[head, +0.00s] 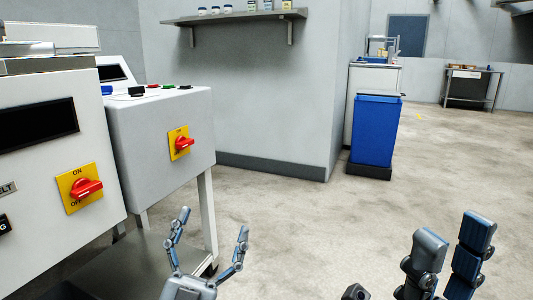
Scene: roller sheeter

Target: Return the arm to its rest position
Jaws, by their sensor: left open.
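My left gripper (214,224) is at the lower middle of the head view, in front of the grey control cabinet (150,160). Its two fingers point up and are spread apart, with nothing between them. The gripper touches nothing that I can see. My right gripper (454,238) is at the lower right, over open floor. Its blue-grey fingers point up, and I see nothing held. Its base is cut off by the bottom edge, so its opening is unclear.
Two cabinets with red rotary switches on yellow plates (80,188) (181,142) stand at the left. A blue bin (375,130) stands by the wall corner. A wall shelf (235,17) holds jars. A metal table (472,75) is far right. Floor at the middle and right is clear.

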